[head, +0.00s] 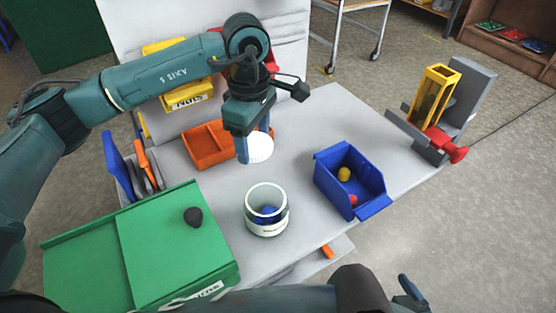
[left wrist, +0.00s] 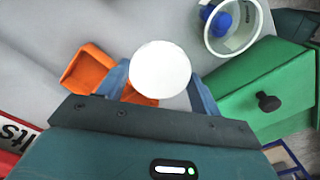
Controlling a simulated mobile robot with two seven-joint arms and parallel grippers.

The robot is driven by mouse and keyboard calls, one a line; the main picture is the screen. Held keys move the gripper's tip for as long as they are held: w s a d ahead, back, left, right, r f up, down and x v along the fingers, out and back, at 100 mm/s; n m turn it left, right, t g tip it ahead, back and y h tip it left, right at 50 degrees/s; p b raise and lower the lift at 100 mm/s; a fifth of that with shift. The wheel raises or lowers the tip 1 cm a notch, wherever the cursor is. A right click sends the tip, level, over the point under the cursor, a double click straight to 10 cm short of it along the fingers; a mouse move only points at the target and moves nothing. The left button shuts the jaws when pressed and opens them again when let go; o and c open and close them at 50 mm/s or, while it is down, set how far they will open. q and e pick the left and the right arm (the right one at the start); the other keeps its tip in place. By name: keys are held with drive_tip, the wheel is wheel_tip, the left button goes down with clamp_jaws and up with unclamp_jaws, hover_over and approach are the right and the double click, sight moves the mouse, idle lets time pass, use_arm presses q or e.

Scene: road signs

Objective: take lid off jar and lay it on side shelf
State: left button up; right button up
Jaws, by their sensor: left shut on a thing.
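The white round lid (head: 261,148) is held between the fingers of my left gripper (head: 254,140), above the table behind the jar. It also shows in the left wrist view (left wrist: 160,69), where it hides part of an orange tray. The white jar (head: 267,222) stands upright and open on the grey table, with a blue thing inside. The jar also shows at the top right of the left wrist view (left wrist: 256,38). A grey ledge (head: 338,250) shows below the table's front edge, with an orange item on it; I cannot tell if it is the side shelf. My right gripper is not clearly visible.
A green box (head: 175,245) with a dark knob stands left of the jar. A blue bin (head: 325,175) with small balls stands to its right. An orange tray (head: 203,147) lies behind. A grey holder with a yellow frame (head: 432,98) is at the right edge. The table's back right is clear.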

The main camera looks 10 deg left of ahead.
use_arm(q)
drive_tip(key=n, duration=0.2)
drive_tip(key=d+r+n, duration=0.1)
drive_tip(key=n, duration=0.1)
drive_tip(key=shift+w+p, duration=0.3)
drive_tip(key=n, duration=0.1)
drive_tip(key=d+n, duration=0.1)
drive_tip(key=n, duration=0.1)
drive_tip(key=r+n+p, duration=0.1)
drive_tip(key=n, duration=0.1)
drive_tip(key=shift+w+d+r, duration=0.1)
drive_tip(key=shift+w+d, duration=0.05)
drive_tip(key=shift+w, duration=0.1)
drive_tip(key=n, duration=0.4)
drive_tip(key=shift+w+d+r, duration=0.2)
drive_tip(key=shift+d+r, duration=0.2)
drive_tip(key=n+p, duration=0.1)
drive_tip(key=n, duration=0.3)
drive_tip(key=n+b, duration=0.1)
drive_tip(key=n, duration=1.6)
hover_over(292, 181)
wheel_tip(292, 181, down, 9)
drive_tip(key=shift+s+a+r, duration=0.1)
drive_tip(key=shift+f, duration=2.4)
use_arm(e)
drive_tip(key=shift+a+r, duration=0.1)
drive_tip(key=shift+r, duration=0.15)
